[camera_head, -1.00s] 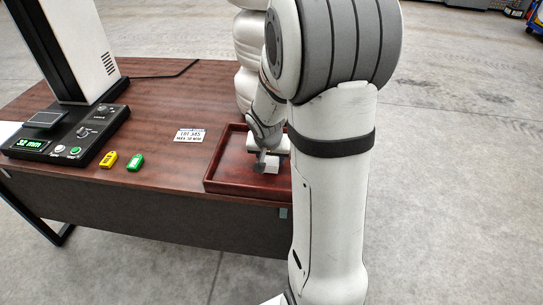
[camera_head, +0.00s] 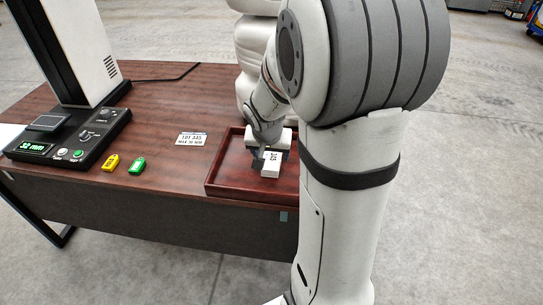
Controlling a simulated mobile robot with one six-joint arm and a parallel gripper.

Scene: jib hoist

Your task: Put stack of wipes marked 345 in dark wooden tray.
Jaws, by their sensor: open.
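The stack of wipes (camera_head: 271,168) is a small white block with a mark that reads 345. It shows inside the dark wooden tray (camera_head: 228,188), a shallow reddish-brown tray at the desk's front right. My gripper (camera_head: 267,155) is open, right at the stack's back and upper left. I cannot tell whether the fingers still touch it. My arm hides the tray's right side.
A gauge device (camera_head: 75,135) with a display reading 32 mm stands at the desk's left. A lot 345 card (camera_head: 191,139) lies left of the tray.

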